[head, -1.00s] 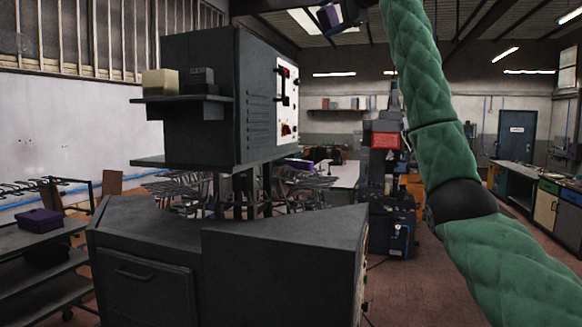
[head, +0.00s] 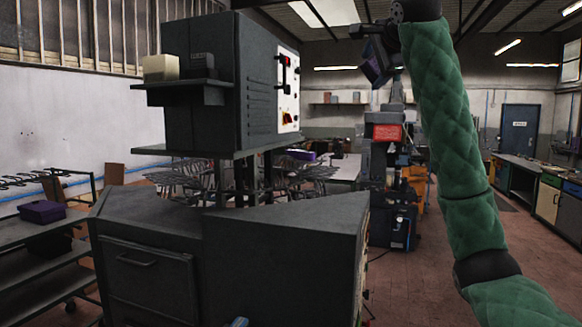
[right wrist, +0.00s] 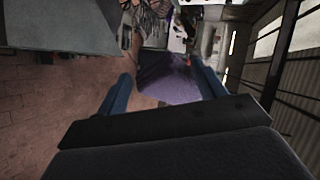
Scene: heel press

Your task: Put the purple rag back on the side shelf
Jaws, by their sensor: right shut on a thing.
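My right gripper (head: 373,56) is high at the upper middle of the head view, right of the machine. It is shut on the purple rag (head: 377,69), which hangs below it in the air. In the right wrist view the rag (right wrist: 168,82) shows between the two blue fingers (right wrist: 165,88). The side shelf (head: 178,86) is a dark ledge on the left side of the grey machine cabinet. The rag is well apart from it. A small blue tip (head: 238,322) at the bottom edge may be part of my left gripper; the rest is out of frame.
A cream block (head: 160,68) and a dark box (head: 202,79) stand on the side shelf. The grey machine (head: 200,50) fills the middle left. A purple box (head: 42,211) lies on a rack at left. A blue-grey machine with a red panel (head: 386,132) stands behind.

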